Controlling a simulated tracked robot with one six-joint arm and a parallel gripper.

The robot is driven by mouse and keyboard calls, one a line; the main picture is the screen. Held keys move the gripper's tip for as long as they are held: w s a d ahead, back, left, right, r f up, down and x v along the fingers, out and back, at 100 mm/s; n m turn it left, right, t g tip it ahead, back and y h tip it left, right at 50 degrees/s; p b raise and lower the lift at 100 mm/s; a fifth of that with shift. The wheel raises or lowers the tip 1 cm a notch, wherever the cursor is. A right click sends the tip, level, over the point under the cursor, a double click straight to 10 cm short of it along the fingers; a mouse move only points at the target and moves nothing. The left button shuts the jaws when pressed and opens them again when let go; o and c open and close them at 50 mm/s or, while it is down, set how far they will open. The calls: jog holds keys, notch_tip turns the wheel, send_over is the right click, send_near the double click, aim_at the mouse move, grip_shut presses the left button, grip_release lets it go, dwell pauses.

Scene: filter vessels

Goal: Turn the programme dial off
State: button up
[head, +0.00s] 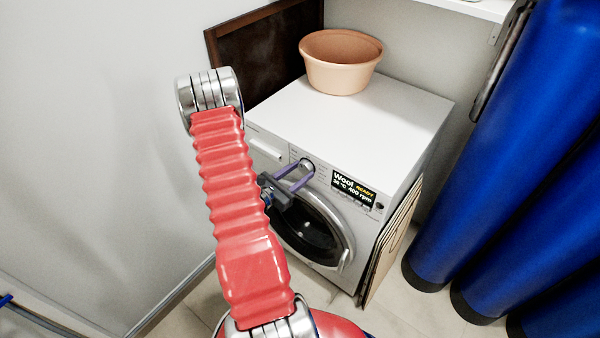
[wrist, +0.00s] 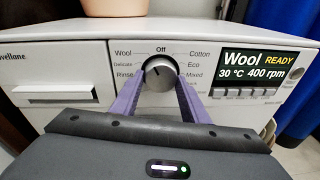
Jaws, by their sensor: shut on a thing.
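The programme dial (wrist: 158,72) is a round silver knob on the front panel of a white washing machine (head: 340,120). Labels ring it: Off at the top, Wool, Delicate and Rinse at left, Cotton, Eco and Mixed at right. Its pointer mark is small; it seems to lean up and left, away from Off. The display (wrist: 258,66) reads Wool, READY, 30 °C, 400 rpm; it also shows in the head view (head: 353,189). My gripper (wrist: 159,84) has its purple fingers on both sides of the dial, shut on it. In the head view my gripper (head: 302,171) reaches the panel.
A detergent drawer (wrist: 66,94) is left of the dial, and several buttons sit below the display. The round door (head: 310,232) is below. A terracotta tub (head: 341,62) stands on top. Cardboard (head: 392,245) leans at the right side; blue cylinders (head: 500,150) stand further right.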

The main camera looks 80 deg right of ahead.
jog(key=m, duration=0.4)
jog(key=shift+s+m+t, duration=0.15)
jog(key=shift+m+t, duration=0.15)
jog(key=shift+t, duration=0.1)
dwell(0.4)
jog(key=o, duration=1)
jog(key=shift+o, duration=0.2)
jog(key=shift+a+r, duration=0.1)
jog(key=shift+w+a, duration=0.4)
jog(key=shift+a, duration=0.05)
jog(key=v, duration=1.2)
jog(key=shift+a, duration=0.35)
